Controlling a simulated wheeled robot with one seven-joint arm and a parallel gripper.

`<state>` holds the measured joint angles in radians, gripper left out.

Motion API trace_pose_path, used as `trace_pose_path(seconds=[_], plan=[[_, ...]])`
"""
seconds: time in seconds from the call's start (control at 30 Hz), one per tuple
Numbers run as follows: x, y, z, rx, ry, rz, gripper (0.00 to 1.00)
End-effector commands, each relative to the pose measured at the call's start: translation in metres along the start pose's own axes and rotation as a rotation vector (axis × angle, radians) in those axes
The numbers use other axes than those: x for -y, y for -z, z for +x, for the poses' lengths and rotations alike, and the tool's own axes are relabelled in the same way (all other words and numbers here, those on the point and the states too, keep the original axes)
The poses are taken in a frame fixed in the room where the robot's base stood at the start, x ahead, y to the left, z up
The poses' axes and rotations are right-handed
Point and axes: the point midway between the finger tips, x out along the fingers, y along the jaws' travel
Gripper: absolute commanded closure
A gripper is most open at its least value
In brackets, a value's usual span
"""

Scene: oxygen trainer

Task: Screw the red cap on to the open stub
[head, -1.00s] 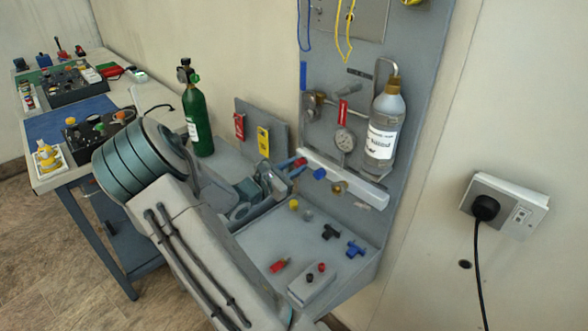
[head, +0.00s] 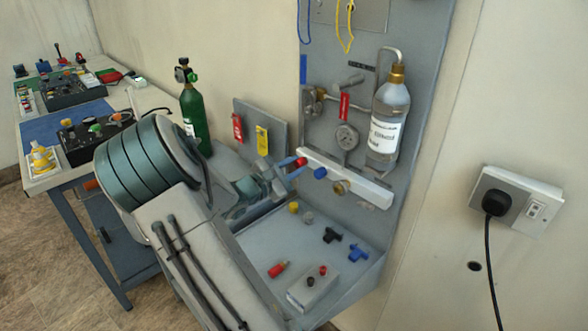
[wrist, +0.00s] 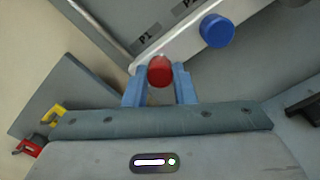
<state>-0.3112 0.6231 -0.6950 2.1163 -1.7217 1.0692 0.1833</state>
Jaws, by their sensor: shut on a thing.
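The red cap (head: 300,162) is at the left end of the white bar (head: 362,188) on the upright panel. It also shows in the wrist view (wrist: 160,71), in front of the bar below the label P1. My gripper (head: 291,168) has blue fingers, one on each side of the cap, and is shut on it. In the wrist view the fingertips (wrist: 159,80) flank the cap. The open stub is not visible; the cap covers that part of the bar. I cannot tell whether the cap touches a stub or is threaded on.
A blue cap (wrist: 217,30) sits on the bar beside the red one, with a brass fitting (head: 340,187) further right. A bottle (head: 388,118) and gauge (head: 346,137) are above. Loose small parts and a small block (head: 313,289) lie on the tray (head: 250,243) below.

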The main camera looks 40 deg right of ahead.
Motion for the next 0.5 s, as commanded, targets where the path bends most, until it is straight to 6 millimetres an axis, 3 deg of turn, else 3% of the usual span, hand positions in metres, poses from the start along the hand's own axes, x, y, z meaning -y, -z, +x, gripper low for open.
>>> trace_pose_path(seconds=[0.3, 0.5], plan=[[0.0023, 0.004, 0.0001, 0.0, -0.002, 0.22, 0.96], [0.0004, 0.0006, 0.0001, 0.0, -0.001, 0.256, 0.96]])
